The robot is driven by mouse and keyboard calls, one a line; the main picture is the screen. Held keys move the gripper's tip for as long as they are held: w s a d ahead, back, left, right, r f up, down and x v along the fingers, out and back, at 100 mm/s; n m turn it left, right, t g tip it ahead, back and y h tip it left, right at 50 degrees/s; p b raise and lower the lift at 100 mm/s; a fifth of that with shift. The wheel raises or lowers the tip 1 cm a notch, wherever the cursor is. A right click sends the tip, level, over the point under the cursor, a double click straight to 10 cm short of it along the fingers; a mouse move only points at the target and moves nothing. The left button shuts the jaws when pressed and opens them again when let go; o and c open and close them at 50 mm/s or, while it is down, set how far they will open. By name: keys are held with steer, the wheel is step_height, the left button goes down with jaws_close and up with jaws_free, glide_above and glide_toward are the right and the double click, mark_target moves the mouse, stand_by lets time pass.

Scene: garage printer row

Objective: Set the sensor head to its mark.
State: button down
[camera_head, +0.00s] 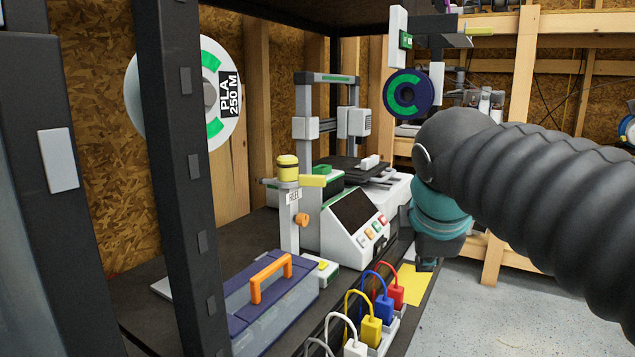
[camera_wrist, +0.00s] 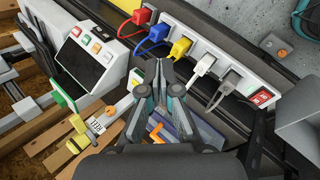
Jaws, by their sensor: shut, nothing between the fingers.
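What looks like the sensor head is a yellow, banded cylinder (camera_head: 288,168) on top of a pale upright post (camera_head: 290,225). A yellow tab (camera_head: 313,181) sticks out to its right, above a small printed label. An orange knob (camera_head: 302,220) is on the post's side. In the wrist view the yellow cylinder (camera_wrist: 80,143) and orange knob (camera_wrist: 77,123) are at the lower left, left of my gripper. I cannot make out a mark. My gripper (camera_wrist: 163,72) is shut and empty, apart from the post; in the head view my arm hides most of it.
A blue-lidded toolbox (camera_head: 275,290) with an orange handle is in front. A power strip (camera_head: 385,335) with several coloured plugs runs along the shelf's front edge. A dark rack upright (camera_head: 180,180) stands left.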

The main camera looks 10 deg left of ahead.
steer(key=w+a+r+n+t, duration=0.1)
steer(key=w+a+r+n, duration=0.4)
steer(key=a+r+n, duration=0.35)
steer(key=n+t+b, duration=0.1)
steer(key=n+b, duration=0.2)
steer(key=n, duration=0.6)
glide_toward(313, 179)
step_height(313, 179, down, 6)
steer(key=w, duration=0.3)
steer(key=shift+d+f+y+p, duration=0.15)
steer(key=shift+d+y+p, duration=0.15)
steer(key=shift+d+p, duration=0.1)
steer(key=shift+w, duration=0.65)
